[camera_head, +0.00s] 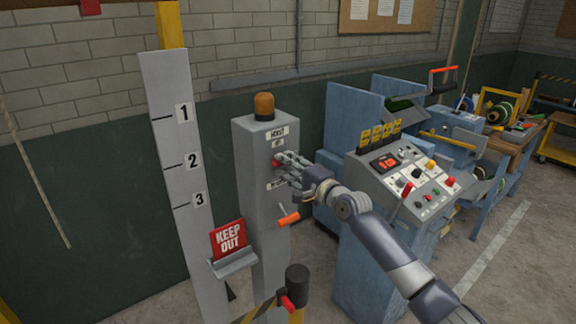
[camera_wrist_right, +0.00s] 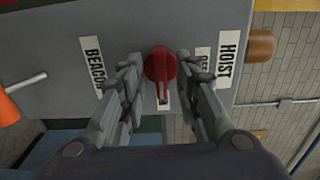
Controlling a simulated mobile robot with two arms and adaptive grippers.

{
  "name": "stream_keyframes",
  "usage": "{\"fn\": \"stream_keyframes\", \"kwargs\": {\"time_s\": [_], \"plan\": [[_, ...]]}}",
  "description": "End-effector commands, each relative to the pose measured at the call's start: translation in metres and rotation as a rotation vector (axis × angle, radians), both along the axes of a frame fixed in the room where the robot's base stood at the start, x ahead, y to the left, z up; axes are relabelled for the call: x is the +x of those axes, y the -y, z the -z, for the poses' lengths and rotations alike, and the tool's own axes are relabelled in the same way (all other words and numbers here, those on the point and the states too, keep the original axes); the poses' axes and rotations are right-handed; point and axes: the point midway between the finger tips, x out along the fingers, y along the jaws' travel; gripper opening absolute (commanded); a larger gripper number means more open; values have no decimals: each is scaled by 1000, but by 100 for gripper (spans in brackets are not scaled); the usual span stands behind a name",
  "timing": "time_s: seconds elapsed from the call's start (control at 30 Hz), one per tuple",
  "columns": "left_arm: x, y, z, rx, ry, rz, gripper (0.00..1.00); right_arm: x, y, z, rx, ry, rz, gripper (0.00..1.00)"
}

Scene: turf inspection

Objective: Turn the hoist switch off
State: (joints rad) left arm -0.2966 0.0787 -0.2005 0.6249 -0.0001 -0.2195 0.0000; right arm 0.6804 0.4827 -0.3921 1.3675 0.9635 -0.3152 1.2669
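A red switch knob (camera_wrist_right: 160,68) sits on the grey hoist column (camera_head: 258,215), below the HOIST label (camera_head: 277,133). The HOIST label also shows in the wrist view (camera_wrist_right: 228,58). My right gripper (camera_head: 287,163) is at the column's face. A small white label (camera_wrist_right: 203,60), partly covered by a finger, lies between knob and HOIST label. The BEACON label (camera_wrist_right: 93,65) is on the other side. My left gripper is out of view.
An orange-handled lever (camera_head: 288,218) sticks out below my right gripper. An amber beacon (camera_head: 264,106) tops the column. A KEEP OUT sign (camera_head: 229,239) and a black-topped post (camera_head: 297,279) stand in front. A blue control console (camera_head: 375,235) is close on the right.

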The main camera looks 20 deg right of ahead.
Motion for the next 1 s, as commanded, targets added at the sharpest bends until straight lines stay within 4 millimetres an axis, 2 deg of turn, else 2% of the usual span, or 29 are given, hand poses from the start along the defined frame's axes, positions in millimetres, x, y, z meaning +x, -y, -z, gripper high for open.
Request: {"fn": "stream_keyframes", "kwargs": {"time_s": [0.2, 0.33, 0.73, 1.0], "plan": [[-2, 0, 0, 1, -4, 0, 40, 0, 0, 0, 0, 0, 0, 28], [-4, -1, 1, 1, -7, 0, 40, 0, 0, 0, 0, 0, 0, 0], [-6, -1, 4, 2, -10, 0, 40, 0, 0, 1, -23, 9, 0, 0], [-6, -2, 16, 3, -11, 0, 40, 0, 1, 2, -152, 58, 1, 0]]}}
